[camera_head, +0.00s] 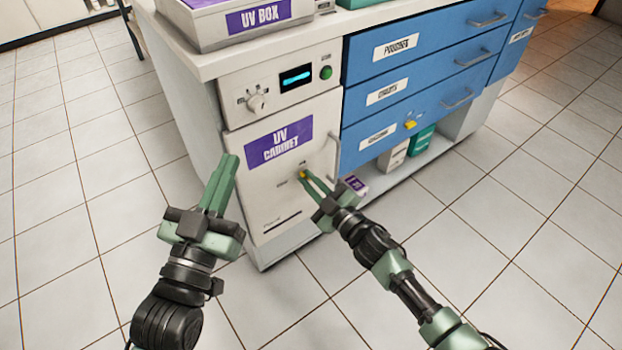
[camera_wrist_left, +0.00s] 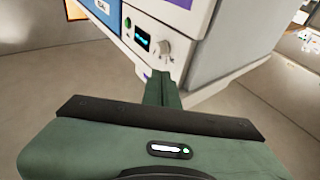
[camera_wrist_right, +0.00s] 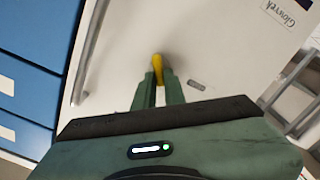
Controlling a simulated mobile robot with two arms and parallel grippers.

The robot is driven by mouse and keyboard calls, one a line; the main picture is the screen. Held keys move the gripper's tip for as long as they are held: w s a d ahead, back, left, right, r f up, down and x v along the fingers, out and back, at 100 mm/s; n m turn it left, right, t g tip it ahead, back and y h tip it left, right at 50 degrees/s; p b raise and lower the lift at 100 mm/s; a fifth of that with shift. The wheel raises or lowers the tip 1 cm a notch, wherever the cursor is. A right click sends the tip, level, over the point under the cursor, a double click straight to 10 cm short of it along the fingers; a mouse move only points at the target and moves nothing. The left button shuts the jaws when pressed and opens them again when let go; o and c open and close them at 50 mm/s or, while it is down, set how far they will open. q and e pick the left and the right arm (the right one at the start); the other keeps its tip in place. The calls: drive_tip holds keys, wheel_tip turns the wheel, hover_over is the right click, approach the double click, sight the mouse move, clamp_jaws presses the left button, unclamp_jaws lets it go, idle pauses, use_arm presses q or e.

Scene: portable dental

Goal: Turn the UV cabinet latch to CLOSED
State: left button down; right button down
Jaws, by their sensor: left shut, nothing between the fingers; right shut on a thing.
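The UV cabinet (camera_head: 262,195) has a white door with a purple label and stands at the left end of the counter. Its yellow latch (camera_head: 302,174) is on the door's right part; in the right wrist view the latch (camera_wrist_right: 157,66) sits between my fingertips. My right gripper (camera_head: 306,179) is shut on the latch, and the fingers partly hide it. The small markings beside the latch are too small to read in the head view. My left gripper (camera_head: 226,160) is shut and empty, in front of the cabinet's left side; it also shows in the left wrist view (camera_wrist_left: 160,80).
A dial (camera_head: 257,102), a lit display (camera_head: 297,79) and a green button (camera_head: 326,73) sit above the door. A door handle (camera_head: 335,155) is right of the latch. Blue drawers (camera_head: 425,50) stand to the right. The tiled floor (camera_head: 75,200) at left is clear.

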drive_tip(key=n, duration=0.2)
drive_tip(key=shift+s+a+f+n, duration=0.1)
drive_tip(key=shift+n, duration=0.3)
use_arm(q)
drive_tip(key=s+r+t+h+b, duration=0.1)
drive_tip(key=s+r+t, duration=0.2)
drive_tip(key=r, duration=0.3)
drive_tip(key=shift+r+t+h+b, duration=0.2)
drive_tip(key=shift+t+h+b, duration=0.1)
drive_tip(key=shift+t, duration=0.3)
use_arm(e)
drive_tip(key=shift+f+n, duration=0.2)
drive_tip(key=shift+n, duration=1.8)
drive_tip(key=shift+f+n, duration=0.15)
drive_tip(key=shift+n, duration=1.85)
use_arm(q)
drive_tip(key=shift+s, duration=0.1)
use_arm(e)
drive_tip(key=c, duration=1.5)
unclamp_jaws()
